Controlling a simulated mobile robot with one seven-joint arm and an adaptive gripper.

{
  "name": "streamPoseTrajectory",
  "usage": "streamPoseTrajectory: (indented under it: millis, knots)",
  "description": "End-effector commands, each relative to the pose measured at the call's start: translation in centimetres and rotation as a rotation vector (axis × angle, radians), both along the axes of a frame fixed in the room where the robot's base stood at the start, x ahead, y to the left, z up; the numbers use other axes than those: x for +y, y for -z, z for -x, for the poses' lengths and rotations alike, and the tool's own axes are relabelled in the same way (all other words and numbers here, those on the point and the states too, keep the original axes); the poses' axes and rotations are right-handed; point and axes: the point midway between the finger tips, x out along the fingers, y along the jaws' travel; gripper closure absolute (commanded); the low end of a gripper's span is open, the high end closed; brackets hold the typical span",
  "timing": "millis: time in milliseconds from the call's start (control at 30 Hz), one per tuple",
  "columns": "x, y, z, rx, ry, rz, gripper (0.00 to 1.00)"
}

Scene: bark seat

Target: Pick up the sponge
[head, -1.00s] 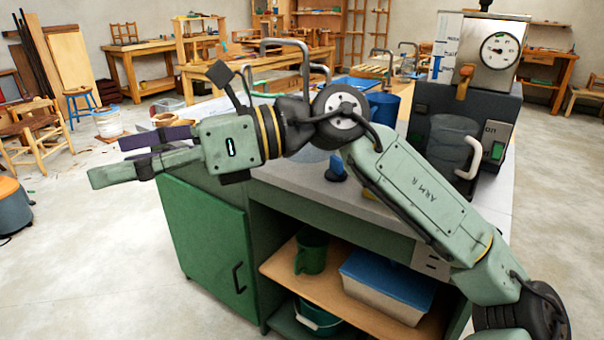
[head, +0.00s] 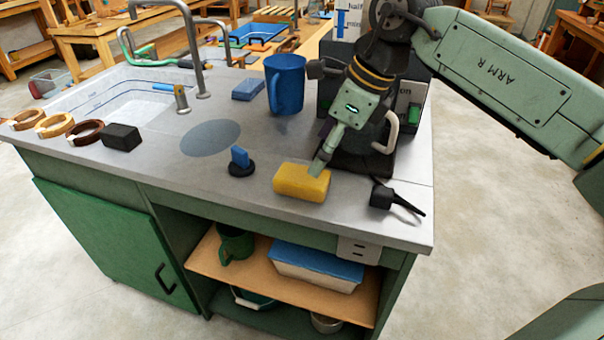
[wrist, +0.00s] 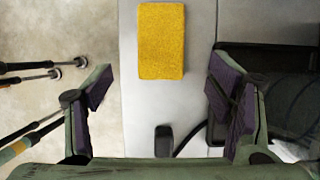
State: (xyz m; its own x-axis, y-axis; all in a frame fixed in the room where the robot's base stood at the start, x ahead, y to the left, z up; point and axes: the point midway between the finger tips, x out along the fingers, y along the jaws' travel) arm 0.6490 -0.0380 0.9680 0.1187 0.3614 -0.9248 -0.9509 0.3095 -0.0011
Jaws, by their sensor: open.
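A yellow sponge (head: 302,183) lies flat on the grey counter (head: 205,180) near its front edge. My gripper (head: 322,160) is just behind and above it in the head view, pointing down; one finger overlaps the sponge's upper right part there. In the wrist view the sponge (wrist: 161,41) is at the top middle, beyond the fingertips and between their lines. My gripper (wrist: 162,88) is wide open and empty, with purple pads on both fingers. I cannot tell its exact height over the counter.
A black plug-like piece (head: 382,197) with a cable lies right of the sponge. A blue-handled black item (head: 240,163) stands to its left. A blue pitcher (head: 286,84) and a dark machine (head: 410,112) stand behind. Counter left of the sponge is partly free.

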Motion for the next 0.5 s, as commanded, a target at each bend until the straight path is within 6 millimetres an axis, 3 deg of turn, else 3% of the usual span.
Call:
streamPoseTrajectory:
  millis: [500]
  knots:
    - [2.9,5.2,-1.0,0.003,-0.003,-0.001,0.25]
